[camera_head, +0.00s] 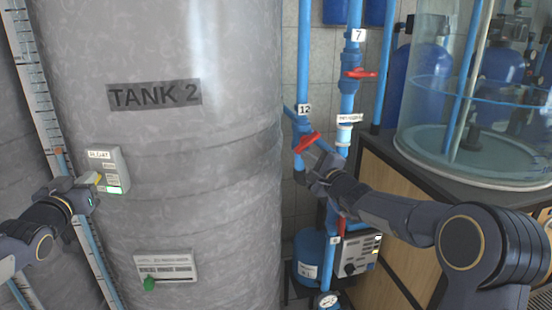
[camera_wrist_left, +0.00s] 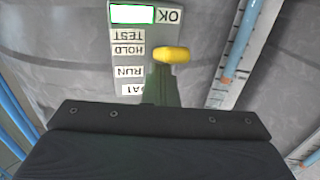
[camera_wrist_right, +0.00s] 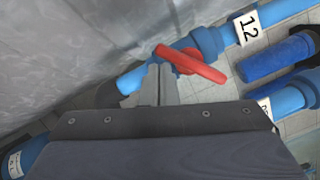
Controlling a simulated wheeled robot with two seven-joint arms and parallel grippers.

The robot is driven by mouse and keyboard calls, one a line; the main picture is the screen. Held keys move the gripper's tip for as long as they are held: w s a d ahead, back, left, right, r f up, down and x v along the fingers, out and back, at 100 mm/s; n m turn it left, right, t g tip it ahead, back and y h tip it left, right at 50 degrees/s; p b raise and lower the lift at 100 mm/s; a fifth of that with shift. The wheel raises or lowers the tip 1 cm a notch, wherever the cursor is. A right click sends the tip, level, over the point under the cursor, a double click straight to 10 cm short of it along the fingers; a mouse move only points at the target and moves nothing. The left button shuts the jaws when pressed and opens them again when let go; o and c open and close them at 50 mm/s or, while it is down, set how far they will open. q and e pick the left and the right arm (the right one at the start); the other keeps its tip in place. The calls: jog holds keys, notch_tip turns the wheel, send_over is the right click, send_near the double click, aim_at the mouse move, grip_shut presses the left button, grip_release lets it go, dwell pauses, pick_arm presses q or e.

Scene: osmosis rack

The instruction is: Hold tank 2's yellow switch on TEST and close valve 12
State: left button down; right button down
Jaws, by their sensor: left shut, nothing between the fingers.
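The grey FLOAT box (camera_head: 107,165) is on the wall of tank 2 (camera_head: 200,50). Its yellow switch (camera_wrist_left: 172,54) shows in the left wrist view beside the HOLD label (camera_wrist_left: 128,50), near TEST (camera_wrist_left: 127,36). A lit green-edged window (camera_wrist_left: 132,14) is next to OK. My left gripper (camera_wrist_left: 161,75) is shut and empty, its fingertips right at the switch; contact is unclear. Valve 12's red handle (camera_head: 307,141) lies slantwise to its blue pipe. It also shows in the right wrist view (camera_wrist_right: 200,67). My right gripper (camera_wrist_right: 158,75) has its fingers together against or just beside the handle's near end.
Valve 7's red handle (camera_head: 359,74) is on the neighbouring blue pipe. A lower panel with a green knob (camera_head: 149,284) is on the tank. A clear tank (camera_head: 470,130) stands at right.

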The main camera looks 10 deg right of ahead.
jog(key=shift+a+r, duration=0.3)
jog(key=shift+a, duration=0.55)
jog(key=shift+a+r, duration=0.2)
dwell(0.5)
